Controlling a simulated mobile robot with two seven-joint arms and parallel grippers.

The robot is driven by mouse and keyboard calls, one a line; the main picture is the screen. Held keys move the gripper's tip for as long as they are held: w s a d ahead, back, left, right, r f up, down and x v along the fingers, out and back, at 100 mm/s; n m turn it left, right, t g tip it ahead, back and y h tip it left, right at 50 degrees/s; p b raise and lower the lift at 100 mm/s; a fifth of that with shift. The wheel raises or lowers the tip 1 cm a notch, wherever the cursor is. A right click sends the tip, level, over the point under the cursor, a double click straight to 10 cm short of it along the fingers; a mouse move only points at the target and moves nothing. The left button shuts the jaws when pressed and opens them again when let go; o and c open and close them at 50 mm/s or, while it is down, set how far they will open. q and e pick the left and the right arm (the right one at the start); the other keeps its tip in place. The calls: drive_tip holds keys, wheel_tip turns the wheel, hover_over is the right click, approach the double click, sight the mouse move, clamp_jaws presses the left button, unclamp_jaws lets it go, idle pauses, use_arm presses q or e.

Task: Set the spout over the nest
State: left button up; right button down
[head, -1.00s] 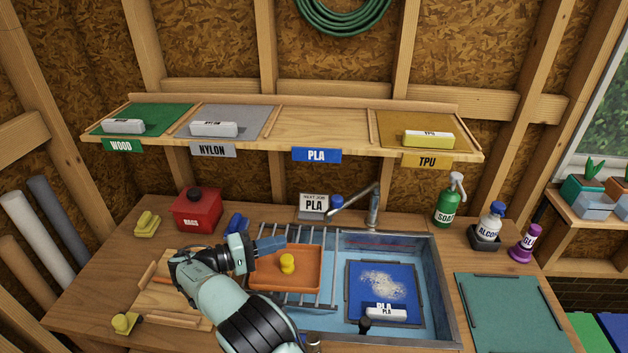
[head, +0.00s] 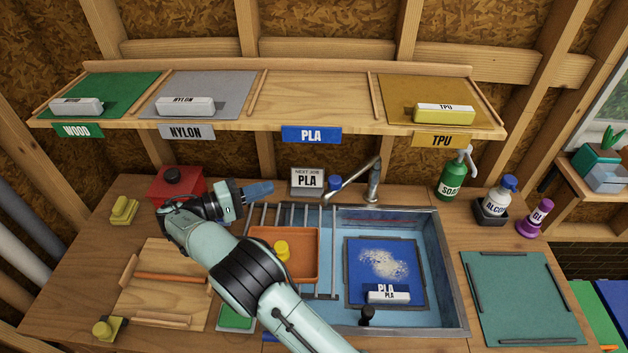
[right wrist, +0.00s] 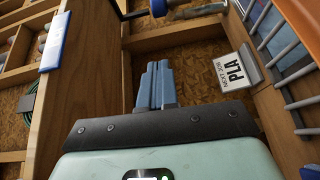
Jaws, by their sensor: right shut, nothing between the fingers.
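The metal tap (head: 374,182) stands behind the sink. A blue plate (head: 360,285) with pale powder and a white PLA block (head: 388,296) lies in a dark frame inside the sink; which thing is the nest I cannot tell. My right gripper (head: 262,188) is shut and empty, left of the sign, apart from the spout. In the right wrist view its fingers (right wrist: 157,85) point toward the back wall, and the spout's blue end (right wrist: 159,8) shows above. My left gripper is out of view.
A NEXT JOB PLA sign (head: 308,181) stands between gripper and tap. An orange tray (head: 300,238) with a yellow knob sits on the slatted rack (head: 328,270). The red box (head: 172,183) is close behind my wrist. The shelf (head: 318,104) overhangs; soap (head: 451,180) stands right.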

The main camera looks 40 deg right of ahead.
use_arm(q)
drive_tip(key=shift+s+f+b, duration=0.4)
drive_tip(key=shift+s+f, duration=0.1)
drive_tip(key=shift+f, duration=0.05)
use_arm(e)
drive_tip(key=s+d, duration=0.4)
drive_tip(key=d, duration=0.8)
drive_tip(key=shift+s+f, duration=0.25)
drive_tip(key=shift+s, duration=0.15)
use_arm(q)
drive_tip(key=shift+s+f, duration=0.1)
